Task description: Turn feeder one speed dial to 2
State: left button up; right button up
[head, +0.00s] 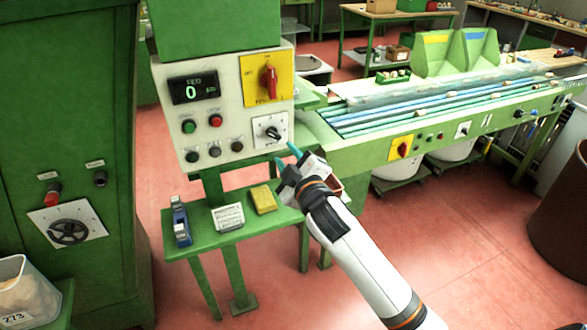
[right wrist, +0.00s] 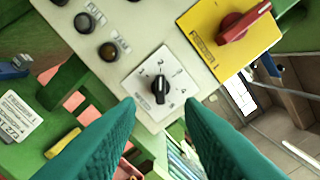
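The speed dial (head: 272,132) is a black knob on a white square plate at the lower right of the cream control panel (head: 168,134). In the right wrist view the dial (right wrist: 159,91) shows close, with marks around it on its plate; I cannot read its setting surely. My right gripper (head: 286,157) is just below and right of the dial in the head view. Its two teal fingers are apart in the right wrist view (right wrist: 160,105), with the dial beyond the gap and nothing between them. Contact with the knob does not show. My left gripper is not in view.
A red rotary switch (head: 269,82) on a yellow plate sits above the dial. A display (head: 193,88) reads 0, with several buttons below it. A green shelf (head: 191,247) under the panel holds a yellow item (head: 263,199), a label block and a blue tool. A conveyor (head: 440,106) runs right.

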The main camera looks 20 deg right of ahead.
jog(key=shift+s+d, duration=0.1)
jog(key=shift+s, duration=1.55)
notch_tip(320, 180, down, 20)
jog(key=d+m+g, duration=0.2)
jog(key=g, duration=0.2)
jog(key=s+f+m+g, duration=0.15)
jog(key=s+f, duration=0.25)
jog(key=f, duration=0.4)
jog(key=s+d+f+g, duration=0.1)
jog(key=s+f+g, duration=0.15)
jog(key=f, duration=0.55)
jog(key=s+f+m+g, duration=0.1)
jog(key=s+f, duration=0.3)
jog(key=f, duration=0.4)
jog(key=s+f+m+g, duration=0.1)
jog(key=s+f+g, duration=0.3)
jog(key=s+f, duration=1)
jog(key=s+f+m+g, duration=0.1)
jog(key=s+f+g, duration=0.1)
jog(key=s, duration=1)
jog(key=s+f+m+g, duration=0.1)
jog(key=s+f, duration=0.4)
jog(key=s, duration=0.7)
jog(key=shift+s+d+g+h, duration=0.2)
jog(key=shift+g+h, duration=0.1)
jog(key=shift+g, duration=0.2)
